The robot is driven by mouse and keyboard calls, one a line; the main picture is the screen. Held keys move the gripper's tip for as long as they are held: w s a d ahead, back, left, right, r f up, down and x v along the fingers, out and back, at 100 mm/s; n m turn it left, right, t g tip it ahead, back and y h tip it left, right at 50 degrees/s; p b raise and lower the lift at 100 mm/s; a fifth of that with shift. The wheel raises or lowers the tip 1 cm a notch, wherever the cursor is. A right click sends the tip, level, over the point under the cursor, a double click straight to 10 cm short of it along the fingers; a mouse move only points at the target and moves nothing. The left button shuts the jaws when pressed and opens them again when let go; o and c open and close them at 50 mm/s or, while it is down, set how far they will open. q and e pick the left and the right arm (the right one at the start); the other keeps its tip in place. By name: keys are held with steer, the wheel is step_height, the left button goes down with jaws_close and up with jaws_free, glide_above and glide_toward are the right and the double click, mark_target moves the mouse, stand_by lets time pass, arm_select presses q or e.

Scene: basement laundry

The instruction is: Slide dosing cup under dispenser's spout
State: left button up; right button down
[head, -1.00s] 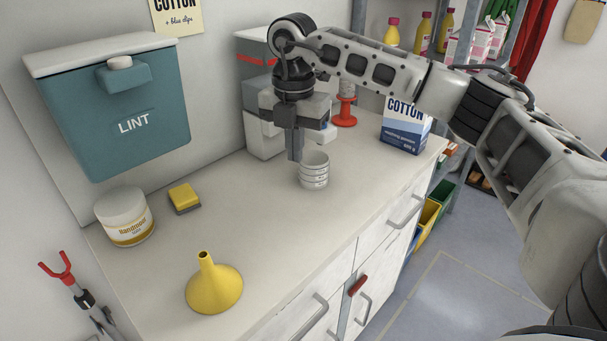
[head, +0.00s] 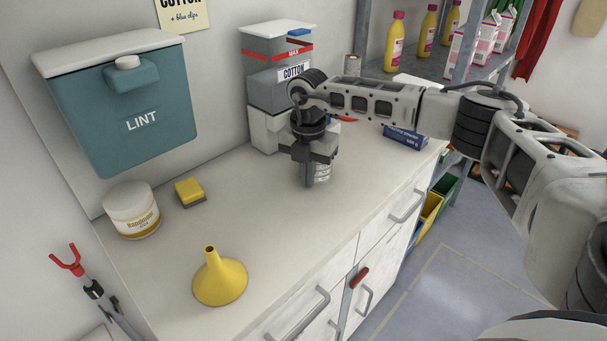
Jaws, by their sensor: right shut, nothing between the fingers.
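The dosing cup (head: 324,174), a small pale ribbed cup, stands upright on the counter, partly hidden behind my right gripper. My right gripper (head: 309,182) points down with its fingers shut and empty. Its fingertips are low, at the cup's left front side; I cannot tell whether they touch it. The dispenser (head: 268,93) stands against the wall behind, with a grey bin labelled COTTON, a red MAX band and a white base. Its spout is hidden behind my right wrist. My left gripper is out of view.
A yellow funnel (head: 220,279), a jar (head: 131,211) and a yellow sponge (head: 190,192) are on the counter's left part. A blue-and-white box (head: 405,138) is at the right, partly behind my arm. A teal LINT bin (head: 130,115) hangs on the wall. The counter's middle is clear.

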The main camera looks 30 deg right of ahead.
steer(key=shift+d, duration=0.1)
steer(key=shift+w+d, duration=0.45)
steer(key=shift+d, duration=0.3)
steer(key=shift+w+d, duration=0.1)
steer(key=shift+w, duration=0.1)
steer(key=shift+s+r, duration=0.1)
